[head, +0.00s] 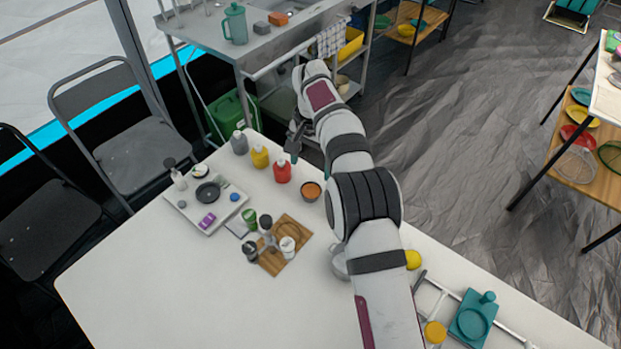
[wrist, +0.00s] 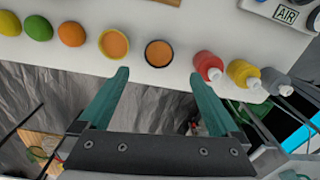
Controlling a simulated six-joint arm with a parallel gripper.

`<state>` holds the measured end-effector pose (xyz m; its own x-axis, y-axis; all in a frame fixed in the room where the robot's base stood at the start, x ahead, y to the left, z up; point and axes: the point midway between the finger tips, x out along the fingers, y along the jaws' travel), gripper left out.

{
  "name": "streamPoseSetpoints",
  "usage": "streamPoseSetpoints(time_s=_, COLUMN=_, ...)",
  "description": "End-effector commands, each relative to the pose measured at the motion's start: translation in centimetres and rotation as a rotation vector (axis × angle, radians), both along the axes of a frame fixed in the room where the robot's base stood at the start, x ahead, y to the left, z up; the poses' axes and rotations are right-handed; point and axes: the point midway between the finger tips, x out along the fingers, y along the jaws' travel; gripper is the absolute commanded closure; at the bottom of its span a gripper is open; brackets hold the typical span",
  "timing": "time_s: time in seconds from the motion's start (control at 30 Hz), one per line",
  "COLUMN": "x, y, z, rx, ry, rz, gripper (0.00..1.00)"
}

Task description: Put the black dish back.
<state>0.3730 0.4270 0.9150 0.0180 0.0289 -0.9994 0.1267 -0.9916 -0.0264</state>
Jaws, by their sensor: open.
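A black round dish (head: 207,192) lies on the white tray (head: 225,215) at the table's left. A dark-rimmed bowl with orange contents (head: 311,191) stands near the far edge; it also shows in the wrist view (wrist: 158,53). I cannot tell for certain which of these the task means. My gripper (head: 293,145) is open and empty, just past the table's far edge. In the wrist view its teal fingers (wrist: 160,77) are spread below the dark-rimmed bowl, apart from it. A wooden board with a ring mark (head: 288,230) holds shakers at its left side.
Grey, yellow and red bottles (head: 282,171) stand along the far edge. A yellow-rimmed bowl (wrist: 113,43) and several round fruits (wrist: 71,33) show in the wrist view. A teal board (head: 473,318) lies at the right. The table's front left is clear. A metal counter (head: 265,40) stands beyond.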

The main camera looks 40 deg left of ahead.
Motion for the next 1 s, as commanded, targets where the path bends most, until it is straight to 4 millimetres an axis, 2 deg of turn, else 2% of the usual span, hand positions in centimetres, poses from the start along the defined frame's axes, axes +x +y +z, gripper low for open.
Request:
streamPoseSetpoints(time_s=0.1, x=0.0, y=0.0, z=2.3, rx=0.001, ry=-0.002, rz=0.0, gripper=0.02)
streamPoseSetpoints(time_s=0.37, x=0.2, y=-0.6, z=3.8, rx=0.001, ry=0.002, rz=-0.008, gripper=0.02)
streamPoseSetpoints(time_s=0.47, x=1.5, y=-4.6, z=6.9, rx=0.008, ry=0.009, rz=-0.056, gripper=0.02)
streamPoseSetpoints(time_s=0.57, x=1.8, y=-13.3, z=12.0, rx=0.022, ry=0.03, rz=-0.155, gripper=0.02)
streamPoseSetpoints(time_s=0.6, x=0.9, y=-17.4, z=13.8, rx=0.03, ry=0.038, rz=-0.2, gripper=0.02)
streamPoseSetpoints(time_s=0.67, x=-1.6, y=-23.3, z=15.8, rx=0.044, ry=0.051, rz=-0.27, gripper=0.02)
streamPoseSetpoints(time_s=0.7, x=-4.1, y=-27.0, z=16.6, rx=0.054, ry=0.061, rz=-0.318, gripper=0.02)
streamPoseSetpoints(time_s=0.77, x=-8.5, y=-31.7, z=17.0, rx=0.071, ry=0.07, rz=-0.391, gripper=0.02)
streamPoseSetpoints(time_s=0.8, x=-11.7, y=-34.1, z=16.6, rx=0.082, ry=0.075, rz=-0.436, gripper=0.02)
streamPoseSetpoints(time_s=0.9, x=-18.5, y=-37.7, z=14.5, rx=0.106, ry=0.084, rz=-0.529, gripper=0.02)
streamPoseSetpoints(time_s=1.0, x=-22.7, y=-38.9, z=12.4, rx=0.121, ry=0.09, rz=-0.585, gripper=0.02)
